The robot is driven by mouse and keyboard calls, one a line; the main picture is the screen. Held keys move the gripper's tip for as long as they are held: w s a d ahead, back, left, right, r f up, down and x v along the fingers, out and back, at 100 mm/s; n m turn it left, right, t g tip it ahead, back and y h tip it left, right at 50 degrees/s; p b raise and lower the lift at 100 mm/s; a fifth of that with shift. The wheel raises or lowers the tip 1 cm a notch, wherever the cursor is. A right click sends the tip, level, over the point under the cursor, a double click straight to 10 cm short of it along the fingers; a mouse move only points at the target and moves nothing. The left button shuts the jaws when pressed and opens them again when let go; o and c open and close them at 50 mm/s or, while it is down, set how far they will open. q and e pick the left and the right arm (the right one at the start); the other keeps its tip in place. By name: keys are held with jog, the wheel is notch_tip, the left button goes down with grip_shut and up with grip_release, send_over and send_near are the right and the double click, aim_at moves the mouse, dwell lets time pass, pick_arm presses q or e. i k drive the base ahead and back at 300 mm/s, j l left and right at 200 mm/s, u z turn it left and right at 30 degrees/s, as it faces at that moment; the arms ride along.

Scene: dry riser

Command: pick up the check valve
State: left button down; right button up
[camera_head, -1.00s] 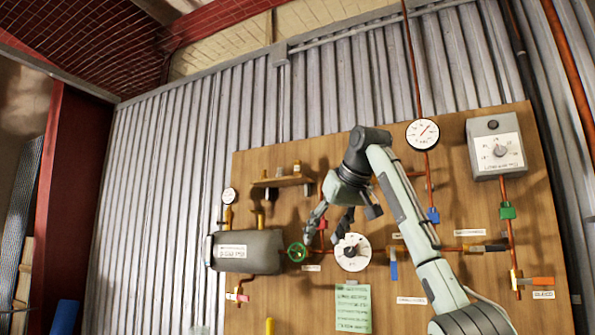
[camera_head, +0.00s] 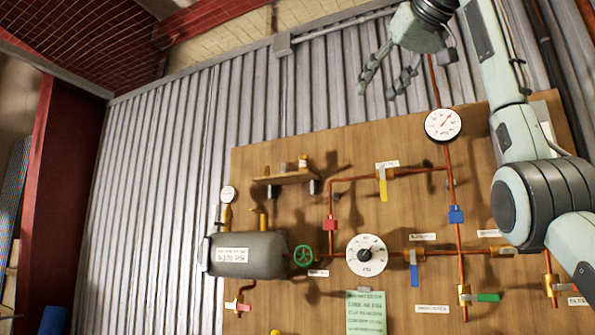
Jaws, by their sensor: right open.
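My right gripper (camera_head: 383,88) is at the top of the head view, with its fingers apart and nothing between them. It is above the wooden panel, in front of the corrugated wall. A small wooden shelf (camera_head: 284,178) on the panel's upper left carries several small brass and dark fittings (camera_head: 303,162). I cannot tell which of these, if any, is the check valve. The gripper is up and to the right of the shelf, well apart from it. My left gripper is out of view.
The wooden panel (camera_head: 270,140) carries copper pipes, a grey tank (camera_head: 248,254), a green handwheel (camera_head: 303,256), a white dial (camera_head: 367,255), a gauge (camera_head: 443,124) and valves with coloured levers. My right arm covers the panel's right side. The space before the shelf is clear.

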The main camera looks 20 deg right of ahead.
aim_at(304, 159)
jog(key=i+l, duration=0.15)
jog(key=i, duration=1)
